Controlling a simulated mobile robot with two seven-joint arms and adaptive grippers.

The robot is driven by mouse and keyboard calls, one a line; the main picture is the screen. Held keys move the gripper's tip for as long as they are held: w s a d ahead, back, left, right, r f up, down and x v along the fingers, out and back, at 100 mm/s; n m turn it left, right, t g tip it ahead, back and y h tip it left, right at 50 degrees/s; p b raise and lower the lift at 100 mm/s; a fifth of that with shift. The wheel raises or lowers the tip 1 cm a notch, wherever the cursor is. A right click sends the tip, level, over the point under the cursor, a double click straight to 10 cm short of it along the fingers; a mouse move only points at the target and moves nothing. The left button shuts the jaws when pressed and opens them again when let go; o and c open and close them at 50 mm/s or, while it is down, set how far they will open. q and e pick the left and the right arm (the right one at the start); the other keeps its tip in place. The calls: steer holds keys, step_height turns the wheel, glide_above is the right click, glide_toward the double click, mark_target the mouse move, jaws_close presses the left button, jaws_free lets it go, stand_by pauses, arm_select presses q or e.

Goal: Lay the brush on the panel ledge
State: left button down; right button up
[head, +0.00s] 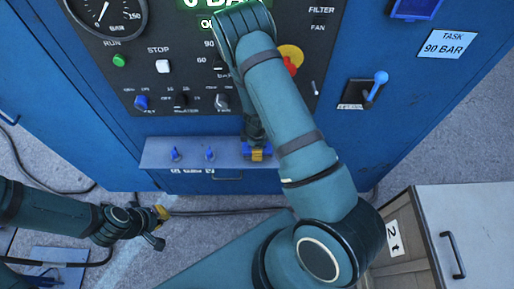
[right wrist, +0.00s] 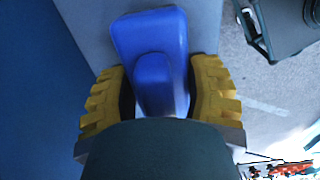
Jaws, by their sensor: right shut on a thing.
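The grey panel ledge (head: 192,160) juts from the front of the blue cabinet, below the control panel. My right gripper (head: 257,153) is at the right end of the ledge. In the right wrist view, its yellow fingers are shut on the blue brush (right wrist: 150,32), a block with a raised grip between them. The brush is over or on the ledge surface; I cannot tell whether it touches. My own forearm hides part of the panel above it. My left gripper (head: 159,228) is open and empty, low in front of the cabinet, apart from the ledge.
The control panel (head: 165,75) carries a gauge, buttons and switches. A lever switch (head: 376,86) is at right. A grey-topped cabinet (head: 470,215) stands at lower right. Dark cables lie on the floor.

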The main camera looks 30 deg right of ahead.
steer(key=o, duration=1.2)
